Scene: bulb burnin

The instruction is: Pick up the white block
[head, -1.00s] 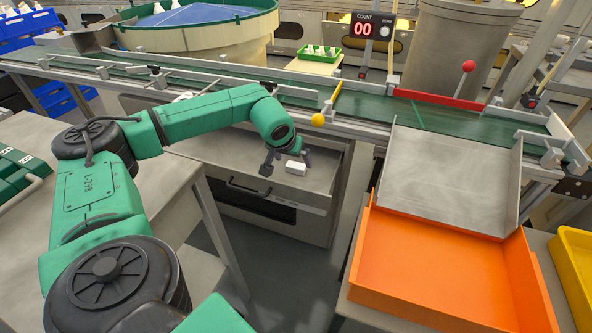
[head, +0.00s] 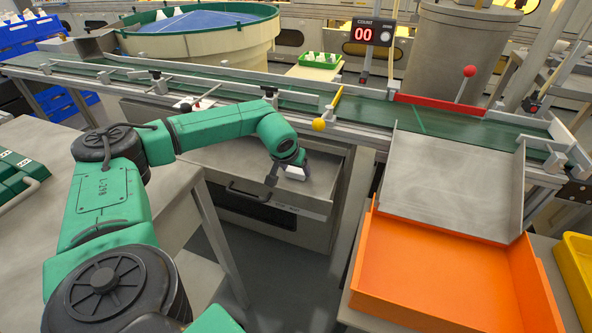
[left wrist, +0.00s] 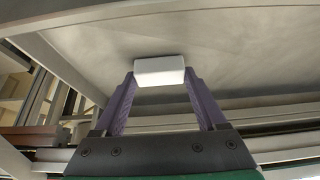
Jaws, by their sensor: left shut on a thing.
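The small white block (head: 295,172) is at the grey drawer (head: 235,166) below the conveyor in the head view. In the left wrist view the white block (left wrist: 160,71) sits between the two purple-grey fingertips. My left gripper (head: 287,173) is shut on the block, with a finger at each end of it; the gripper also shows in the left wrist view (left wrist: 160,84). I cannot tell whether the block still touches the drawer floor. My right gripper is not in view.
The conveyor (head: 240,92) runs above and behind the drawer. A yellow ball-ended lever (head: 319,125) sticks out at its front edge. An orange tray (head: 440,265) and a metal chute (head: 450,180) stand to the right. A grey table (head: 120,180) is at left.

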